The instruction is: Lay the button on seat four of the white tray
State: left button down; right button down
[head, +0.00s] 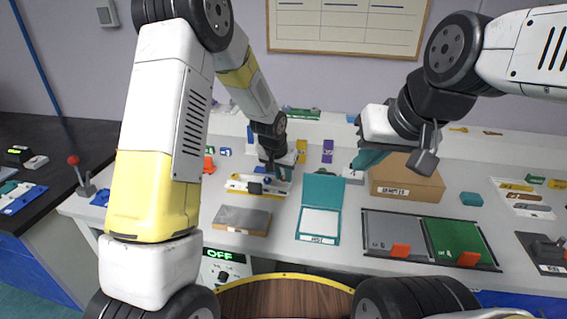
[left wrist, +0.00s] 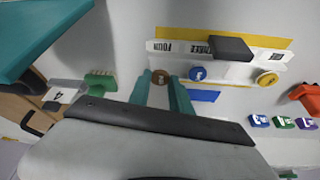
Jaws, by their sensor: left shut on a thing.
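The white tray (head: 238,186) with yellow edges lies on the table under my left gripper (head: 274,180). In the left wrist view the tray (left wrist: 222,70) carries upside-down labels; one reads FOUR (left wrist: 170,47). A round brown button (left wrist: 160,76) sits between the teal fingertips of my left gripper (left wrist: 160,88), at the tray's FOUR end. The gripper is shut on it; I cannot tell whether the button touches the tray. A blue button (left wrist: 197,73) and a yellow button (left wrist: 267,80) are on the tray. My right gripper (head: 368,160) hangs above the table, its opening unclear.
A dark block (left wrist: 232,48) lies across the tray. A teal open case (head: 320,205), a cardboard box (head: 405,184) and a grey-and-green panel (head: 425,240) stand to the right. Small lettered blocks (left wrist: 282,122) lie near the tray.

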pick_arm(q)
jog(key=shift+f, duration=0.8)
dwell(0.4)
jog(key=c, duration=1.1)
grip_release()
jog(key=s+a+r+n, duration=0.1)
jog(key=s+a+r, duration=0.2)
jog(key=s+r, duration=0.3)
jog(key=s+a+r+t, duration=0.1)
jog(key=s+a+r, duration=0.25)
jog(key=r, duration=0.55)
jog(key=s+a+r+n, duration=0.1)
jog(key=s+a+r, duration=0.2)
jog(key=s+r, duration=0.3)
jog(key=s+a+r+n, duration=0.1)
jog(key=s+a+r, duration=0.1)
jog(key=s, duration=0.5)
jog(key=s+a+r+t, duration=0.1)
jog(key=s+a+r, duration=0.1)
jog(key=s+r, duration=0.2)
jog(key=s, duration=0.3)
jog(key=shift+s+a+n, duration=0.15)
jog(key=shift+s+n, duration=0.25)
